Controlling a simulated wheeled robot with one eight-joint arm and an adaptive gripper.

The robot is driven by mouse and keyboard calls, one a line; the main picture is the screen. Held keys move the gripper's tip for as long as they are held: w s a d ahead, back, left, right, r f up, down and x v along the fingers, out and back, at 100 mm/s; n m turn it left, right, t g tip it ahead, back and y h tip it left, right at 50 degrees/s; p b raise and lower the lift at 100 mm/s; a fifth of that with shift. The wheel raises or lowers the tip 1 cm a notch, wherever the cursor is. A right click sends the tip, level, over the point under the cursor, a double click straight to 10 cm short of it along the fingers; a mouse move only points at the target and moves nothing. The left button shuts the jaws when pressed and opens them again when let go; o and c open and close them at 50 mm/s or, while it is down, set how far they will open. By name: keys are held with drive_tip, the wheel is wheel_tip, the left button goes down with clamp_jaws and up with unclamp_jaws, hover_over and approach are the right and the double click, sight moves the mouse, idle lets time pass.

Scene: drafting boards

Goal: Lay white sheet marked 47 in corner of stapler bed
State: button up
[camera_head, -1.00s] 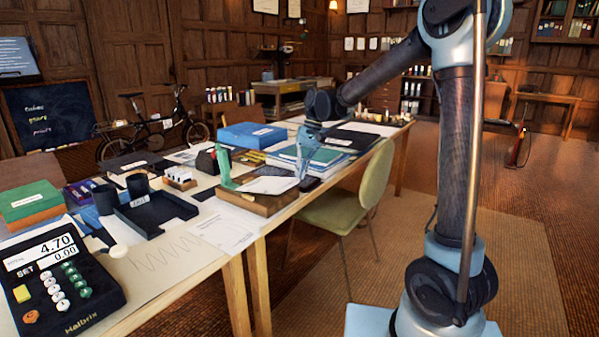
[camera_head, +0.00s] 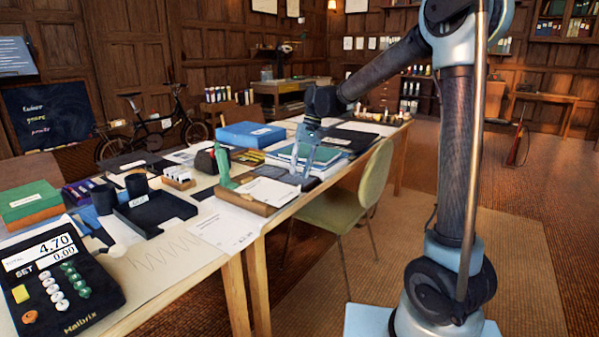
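The stapler bed (camera_head: 246,206) is a low wooden block near the table's front edge, with an upright green arm (camera_head: 223,168) at its left. A white sheet (camera_head: 270,191) lies on top of the bed; its number is too small to read, and I cannot tell how exactly its edges meet the corner. My gripper (camera_head: 306,168) points down just right of and behind the bed, apart from the sheet. Its pale blue fingers are small and blend with the stacked books behind, so their opening is unclear. Nothing clearly shows between them.
Green-topped books (camera_head: 309,153) and a dark folder (camera_head: 346,140) lie behind my gripper. A blue box (camera_head: 249,135) stands farther back. A black tray (camera_head: 155,212) and a calculator (camera_head: 62,280) are at left. A green chair (camera_head: 345,203) stands against the table's front.

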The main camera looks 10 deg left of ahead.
drive_tip(key=v, duration=1.1)
drive_tip(key=shift+w, duration=0.15)
drive_tip(key=shift+d, duration=0.15)
drive_tip(key=s+d+f+m+t, duration=0.15)
drive_tip(key=s+d, duration=0.35)
drive_tip(key=d, duration=0.6)
drive_tip(key=s+d+f+m+t, duration=0.1)
drive_tip(key=s+d+f, duration=0.3)
drive_tip(key=d, duration=0.7)
drive_tip(key=s+d+f+m+t+h, duration=0.1)
drive_tip(key=s+d+f+t+h, duration=0.1)
drive_tip(key=s+d+f, duration=1.3)
drive_tip(key=shift+s+f, duration=0.5)
drive_tip(key=shift+s, duration=0.5)
